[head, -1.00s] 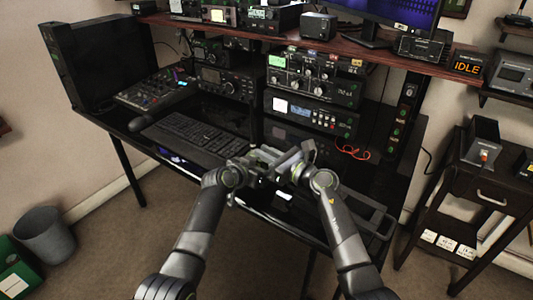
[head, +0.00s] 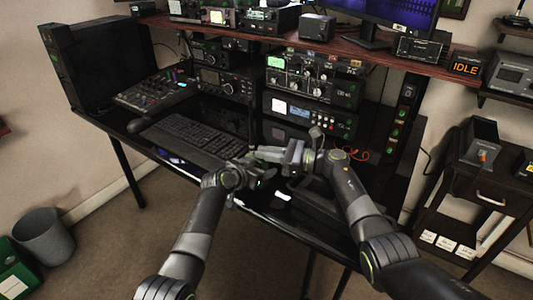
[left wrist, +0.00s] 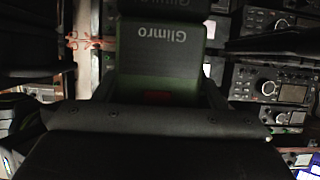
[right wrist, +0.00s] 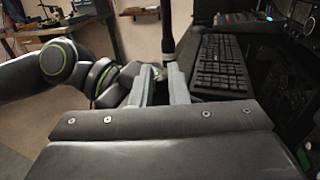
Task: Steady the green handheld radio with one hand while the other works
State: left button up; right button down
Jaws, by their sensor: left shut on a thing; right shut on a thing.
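The green handheld radio (left wrist: 158,62) fills the upper middle of the left wrist view, with pale "Glimro" lettering that appears upside down. My left gripper (head: 252,172) is shut on it above the front of the desk; its fingertips are largely hidden in the left wrist view. My right gripper (head: 268,154) meets the radio from the right, shut on a part of it between its fingers. Which part is too hidden to tell. In the right wrist view a black antenna-like rod (right wrist: 168,32) rises just beyond the right fingers (right wrist: 163,85).
A black keyboard (head: 195,138) lies on the dark desk (head: 105,122) just behind and left of the grippers. Stacked radio equipment (head: 315,85) stands at the back under a wooden shelf. Orange cable (head: 362,154) lies to the right. The floor in front is clear.

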jog(key=shift+f+n+g, duration=0.15)
jog(key=shift+n+g, duration=0.15)
jog(key=shift+g, duration=0.2)
jog(key=c, duration=1.7)
grip_release()
jog(key=shift+w+d, duration=0.1)
jog(key=v, duration=1.2)
jog(key=shift+f, duration=0.1)
